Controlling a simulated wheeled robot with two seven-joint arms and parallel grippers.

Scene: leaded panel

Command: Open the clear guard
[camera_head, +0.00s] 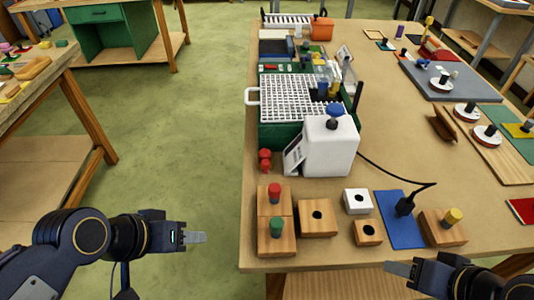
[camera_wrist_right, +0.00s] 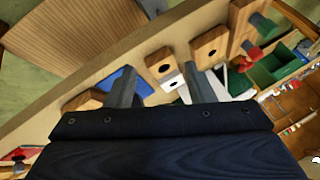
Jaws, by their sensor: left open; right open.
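A white machine (camera_head: 331,146) with a dark blue knob (camera_head: 335,110) on top stands on the table at its left part. A pale tilted panel (camera_head: 294,154) leans at its left side; it may be the clear guard, but I cannot tell whether it is open or shut. My left gripper (camera_head: 194,237) is open and empty over the floor, left of the table edge. My right gripper (camera_head: 398,268) is open and empty at the table's front edge, right of and nearer than the machine. Its two spread fingers show in the right wrist view (camera_wrist_right: 165,86).
Wooden blocks with red (camera_head: 274,191) and green (camera_head: 276,227) pegs, holed blocks (camera_head: 317,218), a blue mat (camera_head: 400,218) and a yellow-pegged block (camera_head: 443,228) line the front. A black cable (camera_head: 390,176) runs right from the machine. A white grid (camera_head: 292,97) lies behind it.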

